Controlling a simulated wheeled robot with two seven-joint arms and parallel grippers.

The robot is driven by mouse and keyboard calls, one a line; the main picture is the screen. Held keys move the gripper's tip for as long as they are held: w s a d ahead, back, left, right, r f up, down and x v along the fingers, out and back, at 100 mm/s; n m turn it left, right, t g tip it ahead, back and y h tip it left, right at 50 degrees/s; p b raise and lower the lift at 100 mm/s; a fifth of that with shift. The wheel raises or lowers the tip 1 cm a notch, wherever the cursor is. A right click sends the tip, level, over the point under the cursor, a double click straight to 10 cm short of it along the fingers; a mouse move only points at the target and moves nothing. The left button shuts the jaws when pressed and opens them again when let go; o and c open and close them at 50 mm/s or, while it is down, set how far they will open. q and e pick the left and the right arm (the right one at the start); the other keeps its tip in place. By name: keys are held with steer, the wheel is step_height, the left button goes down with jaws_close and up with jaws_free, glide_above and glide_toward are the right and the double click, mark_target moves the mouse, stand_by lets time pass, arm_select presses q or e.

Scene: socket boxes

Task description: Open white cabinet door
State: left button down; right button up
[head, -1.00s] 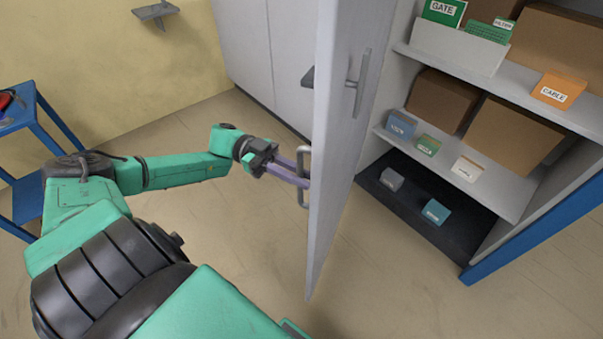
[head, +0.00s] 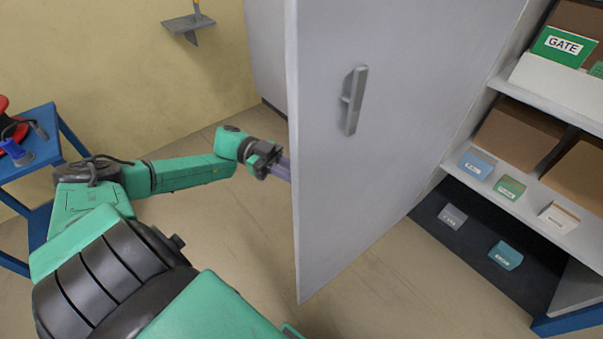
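The white cabinet door (head: 390,150) stands open, with a broad face turned to me and a grey handle (head: 355,100) on that face. The open cabinet (head: 570,85) is to its right, its shelves exposed. My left gripper (head: 282,169) is at the door's free left edge. I cannot see whether the fingers are closed on that handle. My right gripper is not in view.
The cabinet holds a green GATE box (head: 563,47), brown cartons and several small boxes. A blue cart (head: 32,160) with a red item stands at the left. A small wall shelf (head: 188,24) is at the upper left. The floor around the door is mostly clear.

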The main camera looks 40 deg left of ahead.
arm_select(q)
steer(key=shift+w+a+f, duration=0.1)
steer(key=shift+a, duration=0.3)
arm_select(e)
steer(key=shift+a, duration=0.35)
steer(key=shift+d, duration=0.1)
arm_select(q)
steer(key=c, duration=0.9)
jaws_free()
steer(key=shift+o, duration=0.3)
steer(key=a+b, duration=0.5)
steer(key=a, duration=0.9)
steer(key=shift+s+a+b, duration=0.25)
steer(key=shift+s+b, duration=0.15)
steer(key=shift+s, duration=0.05)
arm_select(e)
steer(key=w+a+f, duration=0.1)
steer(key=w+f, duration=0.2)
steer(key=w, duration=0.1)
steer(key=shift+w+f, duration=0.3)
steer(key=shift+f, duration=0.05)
